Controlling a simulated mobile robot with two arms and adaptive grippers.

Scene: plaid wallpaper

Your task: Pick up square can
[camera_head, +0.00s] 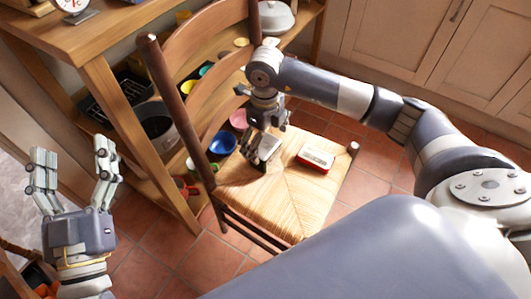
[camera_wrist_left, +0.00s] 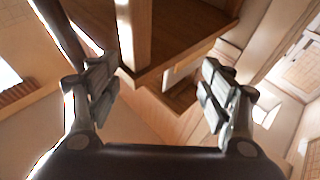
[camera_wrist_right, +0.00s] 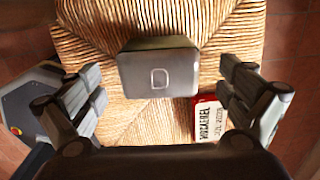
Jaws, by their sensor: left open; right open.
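The square can, a grey metal box with a small outline on its face (camera_wrist_right: 158,70), sits on the woven chair seat (camera_wrist_right: 120,125). In the head view the can (camera_head: 268,148) is partly hidden by my right gripper (camera_head: 256,138), which is open just above it. In the right wrist view the can lies between and slightly beyond the open fingertips, apart from both. My left gripper (camera_head: 73,178) is open and empty, raised at the left; its spread fingers also show in the left wrist view (camera_wrist_left: 160,92).
A red and white mackerel tin (camera_head: 315,157) lies on the seat close to the can, and near the right finger in the right wrist view (camera_wrist_right: 209,118). The chair's back (camera_head: 175,95) rises left of my right gripper. A wooden shelf unit (camera_head: 125,110) with coloured bowls stands behind.

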